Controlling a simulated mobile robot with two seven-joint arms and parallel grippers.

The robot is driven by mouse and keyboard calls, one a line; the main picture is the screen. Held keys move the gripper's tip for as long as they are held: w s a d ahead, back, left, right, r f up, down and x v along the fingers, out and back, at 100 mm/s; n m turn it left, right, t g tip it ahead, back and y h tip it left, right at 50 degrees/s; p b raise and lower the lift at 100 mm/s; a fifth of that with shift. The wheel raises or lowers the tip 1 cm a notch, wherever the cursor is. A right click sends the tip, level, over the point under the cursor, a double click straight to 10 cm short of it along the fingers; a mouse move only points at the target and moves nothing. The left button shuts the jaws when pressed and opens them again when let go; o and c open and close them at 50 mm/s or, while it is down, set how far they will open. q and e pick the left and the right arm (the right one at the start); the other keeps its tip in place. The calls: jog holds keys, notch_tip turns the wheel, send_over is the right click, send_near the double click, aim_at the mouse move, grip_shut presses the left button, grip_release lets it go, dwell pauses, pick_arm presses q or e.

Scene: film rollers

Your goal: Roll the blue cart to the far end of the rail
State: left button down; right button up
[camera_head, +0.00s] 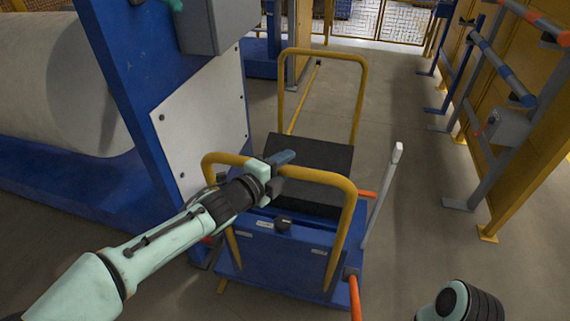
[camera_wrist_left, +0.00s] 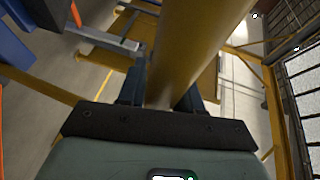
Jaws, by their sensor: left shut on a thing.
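The blue cart (camera_head: 275,254) stands ahead of me, with a dark box-like load (camera_head: 312,160) on top. It has a yellow near handle (camera_head: 335,181) and a taller yellow hoop (camera_head: 325,54) at its far side. My left gripper (camera_head: 283,160) is shut on the near handle's top bar. In the left wrist view the yellow bar (camera_wrist_left: 190,45) passes between the fingers (camera_wrist_left: 162,92). A thin yellow rail-like strip (camera_head: 304,96) runs along the floor beyond the cart; its near part is hidden. My right gripper is out of view; only part of my right arm shows.
A blue machine frame (camera_head: 120,70) with a large pale roll (camera_head: 60,85) stands close on the cart's left. Blue-grey racks (camera_head: 490,65) and a yellow wall line the right. A mesh fence (camera_head: 385,22) closes the back.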

pick_arm(q)
jog(key=c, duration=1.1)
grip_release()
jog(key=shift+s+f, duration=0.1)
jog(key=shift+f, duration=0.2)
jog(key=shift+o, duration=1.3)
jog(key=shift+s+a+r, duration=0.1)
jog(key=shift+s+r, duration=0.05)
jog(key=shift+s+a+r, duration=0.15)
jog(key=shift+s, duration=0.05)
jog(key=p+v, duration=0.2)
jog(key=v, duration=1.1)
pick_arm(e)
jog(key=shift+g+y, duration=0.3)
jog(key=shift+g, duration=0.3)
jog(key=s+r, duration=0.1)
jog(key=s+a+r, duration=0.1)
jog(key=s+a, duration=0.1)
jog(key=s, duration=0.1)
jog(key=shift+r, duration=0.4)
